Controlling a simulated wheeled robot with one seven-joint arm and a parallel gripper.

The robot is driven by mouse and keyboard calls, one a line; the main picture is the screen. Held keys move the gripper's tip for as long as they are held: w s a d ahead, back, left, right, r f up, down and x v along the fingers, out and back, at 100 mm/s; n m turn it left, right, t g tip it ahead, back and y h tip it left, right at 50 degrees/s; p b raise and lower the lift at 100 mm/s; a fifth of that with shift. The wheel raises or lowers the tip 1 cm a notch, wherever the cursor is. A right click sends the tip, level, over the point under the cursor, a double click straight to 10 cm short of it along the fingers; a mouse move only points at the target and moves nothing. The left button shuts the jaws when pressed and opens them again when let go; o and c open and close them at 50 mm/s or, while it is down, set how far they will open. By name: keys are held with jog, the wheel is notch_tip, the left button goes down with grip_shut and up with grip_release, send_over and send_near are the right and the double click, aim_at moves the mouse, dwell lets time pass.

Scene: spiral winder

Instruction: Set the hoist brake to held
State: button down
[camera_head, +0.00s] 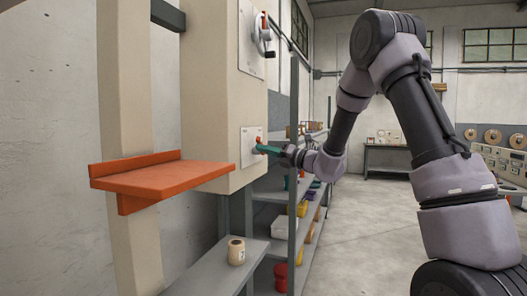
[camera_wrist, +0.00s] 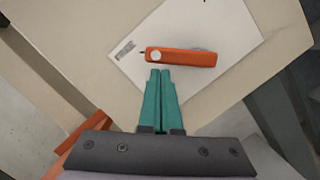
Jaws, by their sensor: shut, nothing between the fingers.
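The hoist brake appears to be the small orange lever (camera_wrist: 182,57) on a white plate (camera_wrist: 225,35) fixed to the cream machine housing. In the wrist view the lever lies across the picture, with a pale round pivot near its left end. In the head view it is small, an orange bit (camera_head: 258,141) on the lower plate. My gripper (camera_wrist: 160,72) has teal fingers, shut together and empty. The fingertips are right at the lever's near edge, below the pivot; I cannot tell whether they touch.
An orange shelf (camera_head: 160,180) juts out left of the plate. Higher on the housing is a handwheel (camera_head: 264,34). A grey bench (camera_head: 220,268) below holds a cream spool (camera_head: 236,251). Shelving with bins (camera_head: 293,222) stands behind my gripper. The floor to the right is open.

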jog(key=shift+w+d+r+m+h, duration=0.15)
jog(key=shift+r+m+h, duration=0.3)
jog(key=shift+m, duration=0.55)
jog(key=shift+w+r+m, duration=0.15)
jog(key=shift+r+m, duration=0.2)
jog(key=shift+m, duration=0.15)
jog(key=w+d+r+m+h, duration=0.2)
jog(key=w+m, duration=0.4)
jog(key=m, duration=0.3)
jog(key=shift+w+d+r+m, duration=0.3)
jog(key=shift+w+d+r, duration=0.05)
jog(key=shift+w, duration=0.1)
jog(key=shift+r, duration=0.1)
dwell(0.5)
